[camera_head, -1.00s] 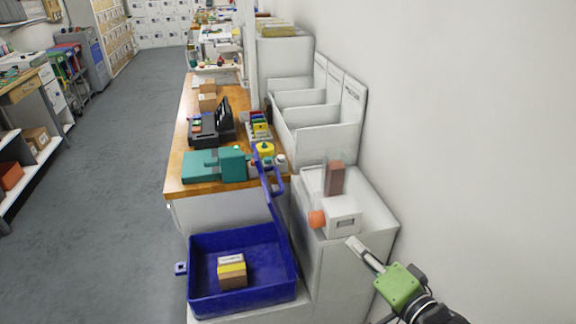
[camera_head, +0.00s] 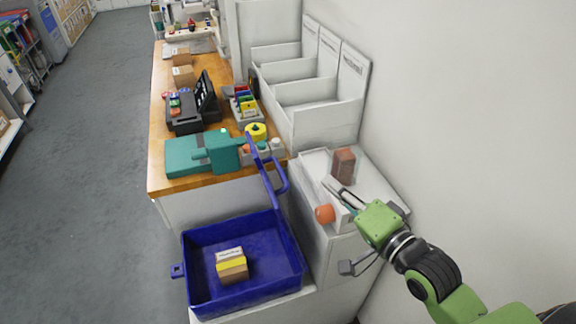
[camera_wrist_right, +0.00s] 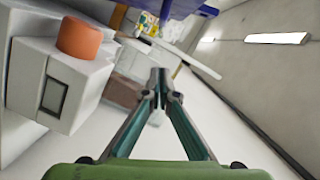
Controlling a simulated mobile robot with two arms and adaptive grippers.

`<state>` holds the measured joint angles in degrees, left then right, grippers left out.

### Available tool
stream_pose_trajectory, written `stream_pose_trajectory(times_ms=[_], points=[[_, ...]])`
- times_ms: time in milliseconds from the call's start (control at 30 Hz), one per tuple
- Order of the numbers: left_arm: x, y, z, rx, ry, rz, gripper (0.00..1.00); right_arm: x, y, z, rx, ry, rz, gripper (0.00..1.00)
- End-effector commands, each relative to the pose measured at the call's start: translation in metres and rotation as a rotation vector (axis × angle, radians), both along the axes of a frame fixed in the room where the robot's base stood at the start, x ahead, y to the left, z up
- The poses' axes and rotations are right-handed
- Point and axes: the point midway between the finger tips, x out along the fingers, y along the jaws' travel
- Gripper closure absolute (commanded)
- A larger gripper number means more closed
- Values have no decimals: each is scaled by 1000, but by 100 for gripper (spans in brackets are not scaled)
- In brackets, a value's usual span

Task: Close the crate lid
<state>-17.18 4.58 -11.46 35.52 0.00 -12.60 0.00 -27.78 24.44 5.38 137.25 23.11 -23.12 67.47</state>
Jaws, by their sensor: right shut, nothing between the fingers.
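The blue crate (camera_head: 205,290) stands at the lower middle of the head view, with a small yellow-banded cardboard box (camera_head: 231,266) inside. Its blue lid (camera_head: 265,176) stands up at the crate's right side, seen nearly edge-on, with a loop handle. My right gripper (camera_head: 333,189) is shut and empty, above the white cabinet to the right of the lid and apart from it. In the right wrist view the shut fingertips (camera_wrist_right: 161,76) show in the middle, with a blue part at the top that I cannot tell as lid or crate. My left gripper is not in view.
An orange knob (camera_head: 325,213) on a white box sits close below the right gripper. A brown block (camera_head: 343,165) stands behind it. The wooden bench (camera_head: 165,110) holds a teal device (camera_head: 195,155) and a yellow roll (camera_head: 255,131). A wall bounds the right side.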

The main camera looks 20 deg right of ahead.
Motion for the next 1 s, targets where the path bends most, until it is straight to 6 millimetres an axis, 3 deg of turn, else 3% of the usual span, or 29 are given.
stream_pose_trajectory(times_ms=[167,633,800,1000], points=[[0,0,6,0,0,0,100,16,4,1,2,-2,0,100],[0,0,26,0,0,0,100,99,25,-6,1,-2,0,100],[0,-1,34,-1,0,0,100,94,49,-20,4,2,-1,100],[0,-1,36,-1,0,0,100,94,59,-26,1,0,-1,100]])
